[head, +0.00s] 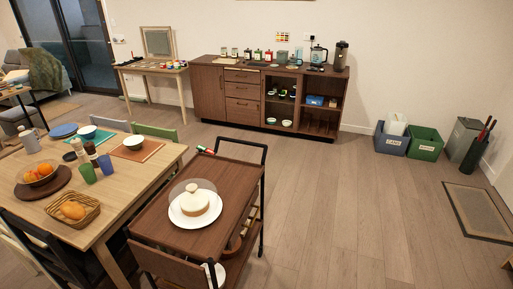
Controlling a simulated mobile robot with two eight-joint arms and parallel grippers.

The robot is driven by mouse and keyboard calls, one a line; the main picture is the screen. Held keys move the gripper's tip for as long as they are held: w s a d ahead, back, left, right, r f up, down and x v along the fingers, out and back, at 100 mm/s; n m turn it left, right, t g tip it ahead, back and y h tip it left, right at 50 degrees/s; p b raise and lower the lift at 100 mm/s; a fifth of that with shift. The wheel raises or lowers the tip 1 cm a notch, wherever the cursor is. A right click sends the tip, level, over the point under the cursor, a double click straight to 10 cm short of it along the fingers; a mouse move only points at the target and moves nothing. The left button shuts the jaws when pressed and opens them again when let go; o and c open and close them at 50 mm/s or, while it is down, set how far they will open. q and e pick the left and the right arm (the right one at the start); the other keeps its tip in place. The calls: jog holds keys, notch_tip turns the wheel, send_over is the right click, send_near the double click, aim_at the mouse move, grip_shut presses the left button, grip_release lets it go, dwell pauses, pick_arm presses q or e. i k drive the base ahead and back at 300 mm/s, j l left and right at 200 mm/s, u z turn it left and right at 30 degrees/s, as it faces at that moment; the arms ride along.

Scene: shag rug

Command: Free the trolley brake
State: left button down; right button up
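The trolley (226,178) stands in the lower middle, beside the dining table. It has a dark brown wooden top, a black frame and a black push handle (262,146) at its far end. A white plate (184,218) with a pale cake (195,201) under a clear dome sits on top. A small red, green and white item (206,151) lies at the far left corner; I cannot tell whether it is part of a brake. Neither of my grippers is in view.
The dining table (112,164) with bowls, cups and fruit is close on the trolley's left. A brown cabinet (211,93) stands along the back wall. Blue (392,141) and green (425,143) bins stand at the right. The wooden floor (345,205) right of the trolley is clear.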

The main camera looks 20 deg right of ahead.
aim_at(209, 151)
jog(key=z, duration=0.35)
jog(key=i+l, duration=0.1)
jog(key=l, duration=0.25)
jog(key=i+l+z, duration=0.1)
jog(key=l, duration=0.25)
jog(key=i+l, duration=0.1)
jog(key=l, duration=0.25)
jog(key=i+l+z, duration=0.1)
jog(key=l, duration=0.3)
jog(key=i+z, duration=0.3)
jog(key=i, duration=0.9)
jog(key=i+j, duration=0.25)
jog(key=j, duration=0.2)
